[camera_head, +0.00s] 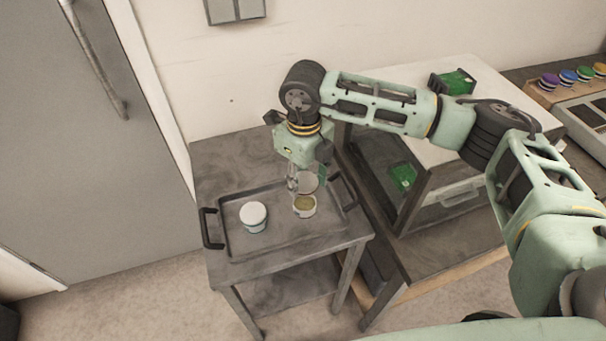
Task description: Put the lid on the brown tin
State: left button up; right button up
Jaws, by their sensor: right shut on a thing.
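An open tin (304,207) with a pale wall and an olive-brown inside stands upright on the tray (240,248). It is the likely brown tin. A round, pinkish-grey lid (309,182) is tilted just above and behind its rim. My right gripper (297,184) points down from above and is shut on this lid. I cannot tell whether the lid touches the tin. The fingertips are small and partly merge with the lid. My left gripper is not in view.
A closed tin (253,216) with a white top stands left of the open tin. The dark tray has raised black handles (211,228) and sits on a grey cart (220,168). A cabinet (425,205) stands close on the right. The tray's front is free.

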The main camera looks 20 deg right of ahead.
jog(key=shift+f, duration=0.65)
notch_tip(320, 180, down, 3)
jog(key=shift+r+b, duration=0.15)
jog(key=shift+b, duration=0.75)
jog(key=shift+f+b, duration=0.65)
jog(key=shift+f+b, duration=0.55)
jog(key=shift+b, duration=0.6)
